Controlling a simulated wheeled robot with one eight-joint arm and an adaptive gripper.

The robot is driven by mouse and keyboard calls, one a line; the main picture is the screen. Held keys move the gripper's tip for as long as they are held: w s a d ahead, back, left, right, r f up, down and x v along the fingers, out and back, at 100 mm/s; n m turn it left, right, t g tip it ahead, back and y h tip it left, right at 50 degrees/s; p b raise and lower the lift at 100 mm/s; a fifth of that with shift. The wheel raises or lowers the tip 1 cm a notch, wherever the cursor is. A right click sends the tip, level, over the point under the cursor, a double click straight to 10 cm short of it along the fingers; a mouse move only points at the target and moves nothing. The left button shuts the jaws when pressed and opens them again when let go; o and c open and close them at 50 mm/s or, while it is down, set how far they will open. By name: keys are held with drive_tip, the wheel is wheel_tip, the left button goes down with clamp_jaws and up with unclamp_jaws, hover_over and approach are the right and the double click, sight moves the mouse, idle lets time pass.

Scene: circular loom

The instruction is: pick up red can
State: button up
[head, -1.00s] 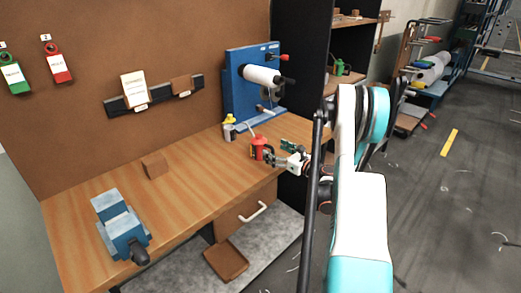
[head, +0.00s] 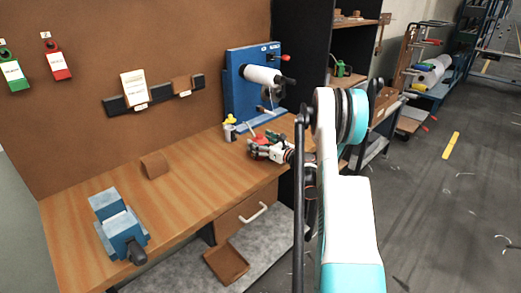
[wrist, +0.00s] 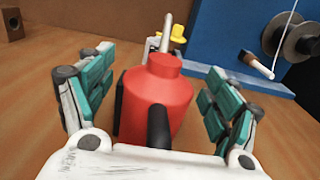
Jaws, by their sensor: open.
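The red can (wrist: 152,98) stands upright on the wooden workbench, with a dark handle towards me and a pale spout on top. In the wrist view it sits between the two open fingers of my gripper (wrist: 155,95), with a gap on each side. In the head view my gripper (head: 268,150) is at the can, and only the red top (head: 259,139) shows; the rest of the can is hidden behind the gripper.
A container with a yellow top (head: 230,127) stands just beyond the can. The blue winding device (head: 240,85) stands at the back right. A blue vise (head: 120,228) and a brown block (head: 154,165) are on the left of the bench (head: 200,170).

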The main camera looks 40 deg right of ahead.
sight(261, 138)
drive_tip(key=c, duration=1.4)
drive_tip(key=shift+r, duration=0.15)
wheel_tip(261, 138, up, 20)
drive_tip(key=p, duration=0.5)
